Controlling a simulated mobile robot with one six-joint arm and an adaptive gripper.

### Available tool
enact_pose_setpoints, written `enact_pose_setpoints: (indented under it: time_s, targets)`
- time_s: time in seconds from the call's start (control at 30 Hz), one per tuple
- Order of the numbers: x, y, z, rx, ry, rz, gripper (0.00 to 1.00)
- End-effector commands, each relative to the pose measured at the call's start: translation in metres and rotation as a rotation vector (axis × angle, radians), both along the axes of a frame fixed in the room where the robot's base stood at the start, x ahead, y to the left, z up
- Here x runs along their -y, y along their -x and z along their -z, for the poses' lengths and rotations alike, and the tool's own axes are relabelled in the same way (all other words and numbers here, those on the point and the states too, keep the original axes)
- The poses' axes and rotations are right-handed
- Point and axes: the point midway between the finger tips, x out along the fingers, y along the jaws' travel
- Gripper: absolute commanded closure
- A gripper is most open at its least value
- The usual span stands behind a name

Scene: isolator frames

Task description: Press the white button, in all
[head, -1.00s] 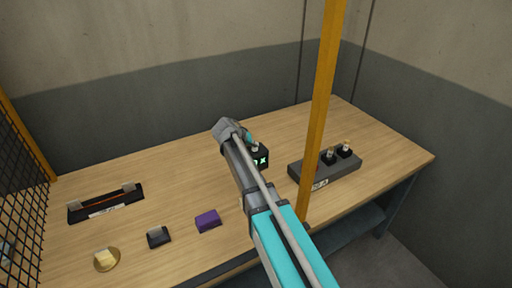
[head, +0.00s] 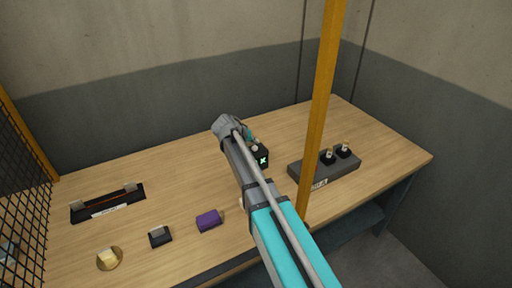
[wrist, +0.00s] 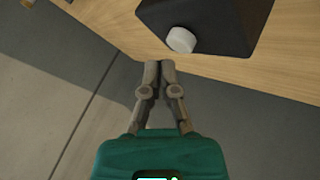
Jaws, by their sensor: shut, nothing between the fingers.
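The white button (wrist: 181,40) is a short round knob on the near face of a dark box (wrist: 205,22) in the wrist view. The box sits on the wooden table close to its edge. My gripper (wrist: 160,64) is shut and empty, with its fingertips just below and left of the button in the picture. A gap seems to show between tips and button; the exact depth cannot be told. In the head view my arm hides my fingers and most of that area; a small pale spot beside the arm may be the button.
On the table (head: 175,185) are a black box with a green mark (head: 263,158), a purple block (head: 208,220), a small dark block (head: 159,237), a yellow piece on a round base (head: 109,258), a black holder (head: 107,203) and a grey block with knobs (head: 325,170). A yellow post (head: 322,100) stands close right.

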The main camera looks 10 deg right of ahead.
Motion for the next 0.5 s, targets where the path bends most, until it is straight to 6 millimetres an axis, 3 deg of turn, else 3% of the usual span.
enact_pose_setpoints:
  time_s: [0.5]
  targets:
    - [0.000,0.000,-0.037,0.000,0.000,0.000,1.00]
